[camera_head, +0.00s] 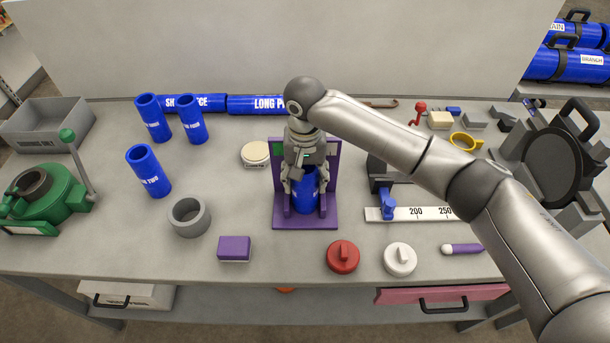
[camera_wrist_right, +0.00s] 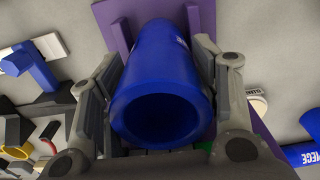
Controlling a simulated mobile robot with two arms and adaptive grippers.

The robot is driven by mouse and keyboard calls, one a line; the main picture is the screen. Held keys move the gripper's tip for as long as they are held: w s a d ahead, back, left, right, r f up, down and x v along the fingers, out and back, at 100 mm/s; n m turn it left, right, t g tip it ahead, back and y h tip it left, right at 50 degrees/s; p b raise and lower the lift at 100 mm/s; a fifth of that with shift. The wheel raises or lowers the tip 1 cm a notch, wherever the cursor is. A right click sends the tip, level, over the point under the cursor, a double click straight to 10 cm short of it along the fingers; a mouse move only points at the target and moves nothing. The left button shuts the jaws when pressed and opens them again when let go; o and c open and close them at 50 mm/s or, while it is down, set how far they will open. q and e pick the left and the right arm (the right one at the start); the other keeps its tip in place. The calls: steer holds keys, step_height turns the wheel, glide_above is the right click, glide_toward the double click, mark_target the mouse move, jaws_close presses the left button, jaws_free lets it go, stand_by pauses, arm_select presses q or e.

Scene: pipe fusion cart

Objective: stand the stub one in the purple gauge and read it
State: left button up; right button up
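A blue stub (camera_head: 306,192) stands in the purple gauge (camera_head: 306,222). My gripper hides its top and its label is not legible. My right gripper (camera_head: 306,182) reaches down over it, a finger on each side, and appears shut on it. In the right wrist view the stub (camera_wrist_right: 160,90) shows its open round end between the two fingers (camera_wrist_right: 163,75), with the purple gauge (camera_wrist_right: 262,138) behind. Another blue stub marked TWO (camera_head: 149,171) and two more blue stubs (camera_head: 153,118) (camera_head: 191,119) stand at the left. My left gripper is out of view.
A grey ring (camera_head: 189,217) and purple block (camera_head: 234,248) lie left of the gauge. Red (camera_head: 343,257) and white (camera_head: 400,259) knobbed discs lie in front right. A ruler with a blue slider (camera_head: 387,204) is right. Long blue pipes (camera_head: 255,104) lie behind.

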steer(key=o, duration=0.4)
steer(key=shift+c, duration=0.2)
steer(key=shift+r, duration=0.15)
steer(key=shift+r, duration=0.3)
step_height(320, 180, up, 11)
steer(key=b, duration=0.3)
steer(key=shift+f, duration=0.2)
steer(key=shift+r, duration=0.45)
